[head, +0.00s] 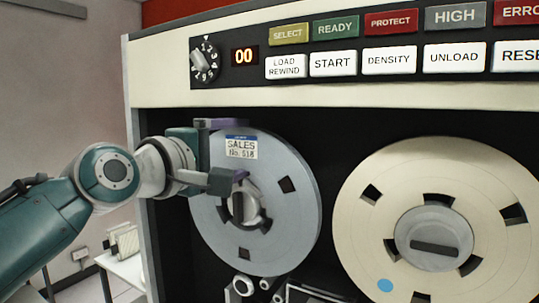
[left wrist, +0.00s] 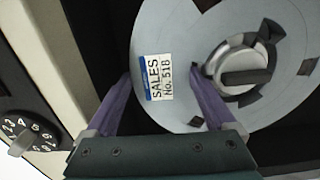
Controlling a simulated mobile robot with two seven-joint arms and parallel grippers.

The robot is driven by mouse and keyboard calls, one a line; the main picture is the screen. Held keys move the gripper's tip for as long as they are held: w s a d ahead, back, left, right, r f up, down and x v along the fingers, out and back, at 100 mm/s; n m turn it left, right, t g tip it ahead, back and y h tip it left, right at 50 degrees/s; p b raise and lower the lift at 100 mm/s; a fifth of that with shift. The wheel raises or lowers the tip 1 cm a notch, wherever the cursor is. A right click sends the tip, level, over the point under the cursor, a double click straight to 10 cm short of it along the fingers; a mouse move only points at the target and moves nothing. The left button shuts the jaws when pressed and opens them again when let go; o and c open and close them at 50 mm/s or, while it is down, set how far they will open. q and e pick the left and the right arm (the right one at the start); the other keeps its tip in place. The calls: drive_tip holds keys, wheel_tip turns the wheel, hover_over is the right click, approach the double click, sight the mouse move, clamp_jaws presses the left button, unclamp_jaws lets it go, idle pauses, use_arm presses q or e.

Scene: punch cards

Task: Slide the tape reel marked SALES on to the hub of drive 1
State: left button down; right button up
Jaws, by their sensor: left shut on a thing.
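The grey tape reel (head: 293,225) has a white and blue label reading SALES No. 518 and also shows in the left wrist view (left wrist: 175,115). It stands upright in front of the drive's dark face, at the left of the cream reel. The metal hub (head: 249,209) with a dark bar shows in the reel's central opening, and in the left wrist view (left wrist: 238,66) too. I cannot tell how far the reel is over it. My left gripper (head: 238,150) is shut on the reel at its upper left, its purple fingers (left wrist: 160,73) either side of the label.
A cream reel (head: 365,235) is on the hub to the right, close to the grey one. Above are the button panel (head: 360,42), a dial (head: 204,62) and a display reading 00 (head: 244,55). The cabinet's left edge (head: 135,110) is close to my left arm.

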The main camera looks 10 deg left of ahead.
use_arm(q)
drive_tip(key=shift+w+d+r+b, duration=0.1)
drive_tip(key=shift+w+d+b, duration=0.1)
drive_tip(key=shift+w+b, duration=0.3)
unclamp_jaws()
drive_tip(key=shift+w+r, duration=0.1)
drive_tip(key=shift+w, duration=0.05)
drive_tip(key=shift+f, duration=0.2)
drive_tip(key=shift+s+a+p, duration=0.1)
drive_tip(key=shift+s+p, duration=0.15)
drive_tip(key=shift+p, duration=0.15)
drive_tip(key=p+v, duration=0.5)
drive_tip(key=v, duration=0.4)
drive_tip(key=shift+s, duration=0.25)
